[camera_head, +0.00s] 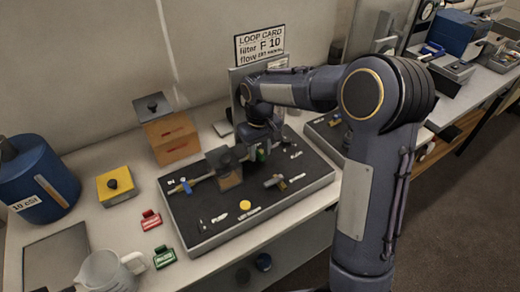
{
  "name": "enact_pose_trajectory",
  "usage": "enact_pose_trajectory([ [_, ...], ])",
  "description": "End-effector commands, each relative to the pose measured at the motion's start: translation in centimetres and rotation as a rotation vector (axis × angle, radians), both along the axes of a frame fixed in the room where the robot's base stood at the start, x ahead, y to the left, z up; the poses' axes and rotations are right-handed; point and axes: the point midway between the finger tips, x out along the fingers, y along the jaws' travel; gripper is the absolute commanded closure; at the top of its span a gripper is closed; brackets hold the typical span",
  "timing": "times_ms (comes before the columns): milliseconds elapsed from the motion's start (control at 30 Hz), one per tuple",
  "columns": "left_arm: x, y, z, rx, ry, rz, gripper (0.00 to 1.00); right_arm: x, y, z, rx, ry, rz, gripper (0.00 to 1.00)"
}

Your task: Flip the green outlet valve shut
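The dark loop board (255,203) lies on the bench, carrying a pipe line with a blue valve handle (187,186) on its left and a small brown block-like housing (226,176) in its middle. A small green part (261,155), which looks like the green outlet valve, shows at the back of the board, partly hidden by my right gripper. Whether it is open or closed cannot be made out. My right gripper (265,141) points down right at the green part; its fingers are too dark and small to read, and contact cannot be told. My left gripper is out of view.
A loop card (259,44) stands behind the board.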

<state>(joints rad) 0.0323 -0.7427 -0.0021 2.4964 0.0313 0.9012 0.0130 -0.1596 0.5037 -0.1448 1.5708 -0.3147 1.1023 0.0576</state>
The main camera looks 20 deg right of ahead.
Motion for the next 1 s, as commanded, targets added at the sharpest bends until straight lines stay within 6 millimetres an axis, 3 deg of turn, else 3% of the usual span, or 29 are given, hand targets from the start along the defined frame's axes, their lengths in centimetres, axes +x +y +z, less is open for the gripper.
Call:
enact_pose_trajectory([
  [367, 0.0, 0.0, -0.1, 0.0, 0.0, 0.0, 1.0, 0.0, 0.0, 0.6, 0.0, -0.001, 0.002, 0.65],
  [700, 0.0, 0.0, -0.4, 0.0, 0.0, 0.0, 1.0, 0.1, 0.1, 6.0, 0.001, -0.003, 0.002, 0.65],
  [1000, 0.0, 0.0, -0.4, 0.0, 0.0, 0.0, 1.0, 0.0, 0.0, 7.8, 0.001, 0.0, 0.001, 0.65],
])
